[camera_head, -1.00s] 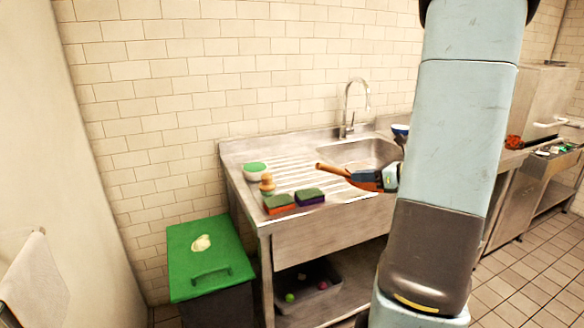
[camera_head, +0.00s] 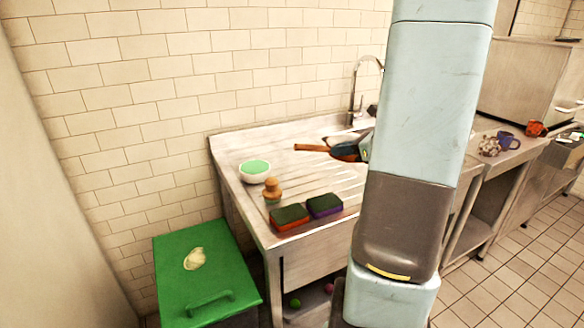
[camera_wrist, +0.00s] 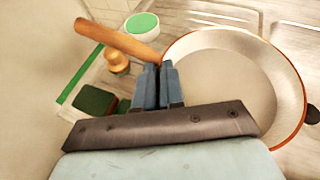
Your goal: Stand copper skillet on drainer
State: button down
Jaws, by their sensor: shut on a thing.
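The copper skillet shows in the wrist view, with a pale pan (camera_wrist: 232,85), a copper-coloured rim and a brown handle (camera_wrist: 118,40) pointing to the upper left. My gripper (camera_wrist: 160,75) is shut on the skillet near where the handle meets the pan. In the head view the skillet's handle (camera_head: 312,147) points left over the drainer; most of the pan is hidden by my gripper (camera_head: 363,147) and arm. The drainer (camera_head: 325,184) is the ribbed steel board left of the sink. I cannot tell the exact gap between skillet and board.
A white bowl with green inside (camera_head: 254,171), a wooden-knobbed brush (camera_head: 272,190) and two sponges, one orange (camera_head: 290,218) and one purple (camera_head: 325,206), stand on the drainer's left and front. A green-lidded bin (camera_head: 205,270) is at lower left. Mugs stand at right.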

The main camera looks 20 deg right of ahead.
jog(key=w+a+f, duration=0.1)
jog(key=w+f, duration=0.2)
jog(key=w, duration=0.1)
jog(key=w+a+f, duration=0.1)
jog(key=w+f, duration=0.1)
jog(key=w, duration=0.2)
jog(key=w+f, duration=0.3)
jog(key=w, duration=0.2)
jog(key=shift+a+f, duration=0.35)
jog(key=shift+a, duration=0.05)
jog(key=shift+w+a+f, duration=0.15)
jog(key=shift+w+f, duration=0.35)
jog(key=shift+f, duration=1.6)
jog(key=c, duration=1.2)
grip_release()
jog(key=shift+s, duration=0.1)
jog(key=shift+c, duration=0.2)
